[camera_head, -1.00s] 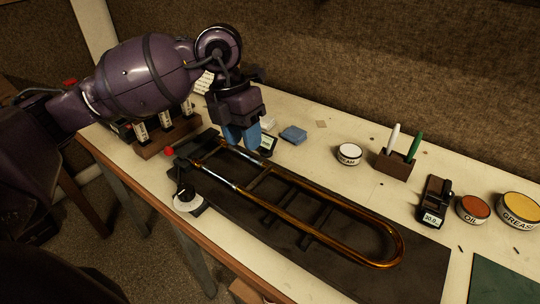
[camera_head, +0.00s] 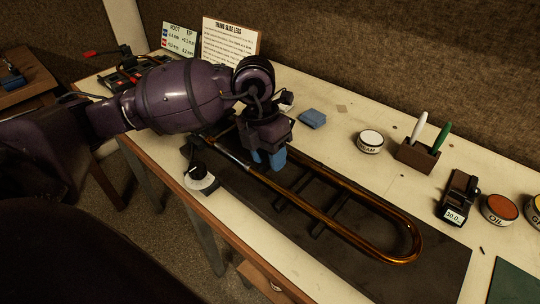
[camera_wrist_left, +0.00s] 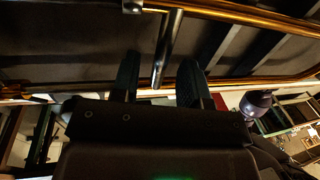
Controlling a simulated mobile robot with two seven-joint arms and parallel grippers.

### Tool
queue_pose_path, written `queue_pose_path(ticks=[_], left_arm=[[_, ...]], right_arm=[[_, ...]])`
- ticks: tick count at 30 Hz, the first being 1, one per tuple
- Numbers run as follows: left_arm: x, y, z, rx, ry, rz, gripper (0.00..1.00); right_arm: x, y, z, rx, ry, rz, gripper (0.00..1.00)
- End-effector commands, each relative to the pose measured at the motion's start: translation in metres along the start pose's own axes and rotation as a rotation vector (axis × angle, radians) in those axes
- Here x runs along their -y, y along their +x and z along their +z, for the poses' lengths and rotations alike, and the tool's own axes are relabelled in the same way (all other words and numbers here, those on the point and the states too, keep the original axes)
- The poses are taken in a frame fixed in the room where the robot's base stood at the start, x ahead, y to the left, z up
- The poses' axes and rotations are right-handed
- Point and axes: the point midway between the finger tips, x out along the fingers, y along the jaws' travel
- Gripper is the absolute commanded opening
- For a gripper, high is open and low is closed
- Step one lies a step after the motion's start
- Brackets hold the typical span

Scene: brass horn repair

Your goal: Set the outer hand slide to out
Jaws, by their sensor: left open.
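The outer hand slide (camera_head: 398,258) is a long brass U lying on a dark mat (camera_head: 430,278), its bow toward the right. Silver inner tube (camera_head: 228,155) shows at its left end. My left gripper (camera_head: 269,160), with blue fingertips, is over the slide's left part. In the left wrist view, the open fingers (camera_wrist_left: 160,82) stand on either side of a short cross brace (camera_wrist_left: 168,48), with gaps beside it. A brass slide tube (camera_wrist_left: 240,12) runs across the top there. The arm and gripper hide the slide's far left end in the head view. My right gripper is not in view.
A round white-topped fixture (camera_head: 200,180) stands by the mat's left end. A blue block (camera_head: 312,118), a cream tin (camera_head: 370,141), a pen holder (camera_head: 418,155), a gauge (camera_head: 457,197) and an oil tin (camera_head: 499,209) line the back.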

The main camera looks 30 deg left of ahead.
Motion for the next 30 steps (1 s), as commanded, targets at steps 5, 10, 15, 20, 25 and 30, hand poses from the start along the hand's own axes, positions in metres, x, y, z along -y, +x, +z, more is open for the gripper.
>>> queue_pose_path(ticks=[5, 10, 15, 20, 25, 30], left_arm=[[0.0, 0.003, 0.0, 0.0, 0.0, 0.0, 0.41], [0.0, 0.002, 0.0, 0.0, 0.0, -0.001, 0.39], [0.0, 0.002, 0.0, 0.0, 0.0, -0.001, 0.13], [0.0, 0.002, 0.0, 0.0, 0.0, -0.001, 0.0], [0.001, 0.002, 0.0, 0.0, 0.001, -0.001, 0.0], [0.022, 0.004, 0.0, 0.002, 0.005, -0.005, 0.0]], right_arm=[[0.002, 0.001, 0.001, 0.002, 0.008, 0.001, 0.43], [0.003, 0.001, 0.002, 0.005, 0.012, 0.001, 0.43], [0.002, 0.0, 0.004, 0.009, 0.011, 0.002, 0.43], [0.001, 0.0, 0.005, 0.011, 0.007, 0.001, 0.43], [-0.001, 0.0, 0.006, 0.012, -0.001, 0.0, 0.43], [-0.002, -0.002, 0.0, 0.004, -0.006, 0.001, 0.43]])
